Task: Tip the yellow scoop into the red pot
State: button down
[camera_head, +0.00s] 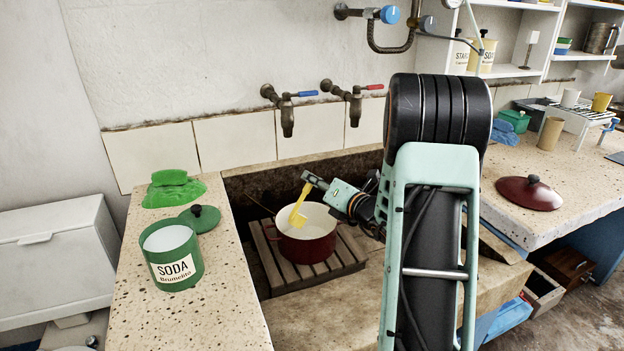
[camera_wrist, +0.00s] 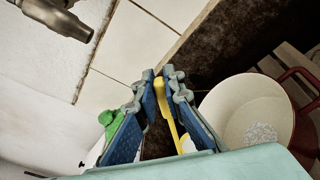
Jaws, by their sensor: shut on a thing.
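My gripper (camera_head: 314,181) is shut on the handle of the yellow scoop (camera_head: 298,213). The scoop hangs steeply, bowl end down, over the left part of the red pot (camera_head: 322,252). The pot has a cream inside and stands upright on a slatted wooden rack (camera_head: 275,270) in the trough. In the wrist view a speckled white patch of powder (camera_wrist: 261,134) lies on the floor of the red pot (camera_wrist: 300,140).
An open green soda tin (camera_head: 190,262) with white contents stands on the left ledge beside its green lid (camera_head: 203,218) and a green cloth (camera_head: 172,190). Two taps (camera_head: 287,120) project above the trough. A dark red lid (camera_head: 528,193) lies on the right counter.

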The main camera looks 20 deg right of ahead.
dwell(0.4)
jog(key=shift+w+d+f+m+p, duration=0.2)
jog(key=shift+d+f+m+p, duration=0.1)
jog(key=shift+d+m+p, duration=0.3)
jog(key=shift+w+d+f+m+p, duration=0.15)
jog(key=shift+d+f+m+p, duration=0.15)
jog(key=shift+d+p, duration=0.35)
jog(key=shift+a, duration=0.15)
jog(key=shift+w+d+f+m+g+p, duration=0.2)
jog(key=shift+d+f+m+p, duration=0.25)
jog(key=shift+p, duration=0.2)
jog(key=shift+w+d+f+m+g+p, duration=0.15)
jog(key=shift+d+f+m+p, duration=0.15)
jog(key=shift+d+m+p, duration=0.25)
jog(key=shift+p, duration=0.3)
